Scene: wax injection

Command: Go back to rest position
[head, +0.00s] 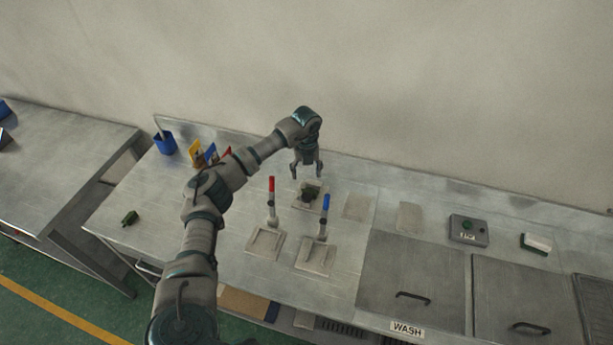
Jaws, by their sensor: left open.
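My left arm reaches up from the bottom of the head view and bends to the right over the metal bench (240,240). My left gripper (306,176) points down with its fingers apart and nothing between them. It is above a small dark green part (311,190) that sits on a square plate (299,199). Whether the fingertips touch the part cannot be told. My right gripper is not in view.
A red-handled lever (272,200) and a blue-handled lever (325,220) stand upright near the gripper. A green part (129,218) lies on the bench at left, near a blue cup (165,143). A control box (468,230) and lidded WASH bay (411,285) are at right.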

